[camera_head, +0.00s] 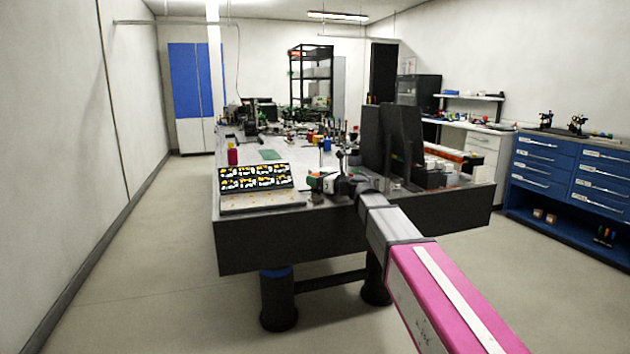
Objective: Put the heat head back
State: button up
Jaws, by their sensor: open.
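My arm reaches from the lower right over the near edge of the bench (300,240). My gripper (343,184) is at its far end, small in the picture, just above the bench top near the front edge. It is open, but its fingers are hard to make out.
Tall black panels (402,145) stand right of my gripper. Blue drawers (570,170) line the right wall. The floor at left is clear.

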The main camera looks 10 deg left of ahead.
jog(key=v, duration=1.1)
jog(key=shift+a, duration=0.1)
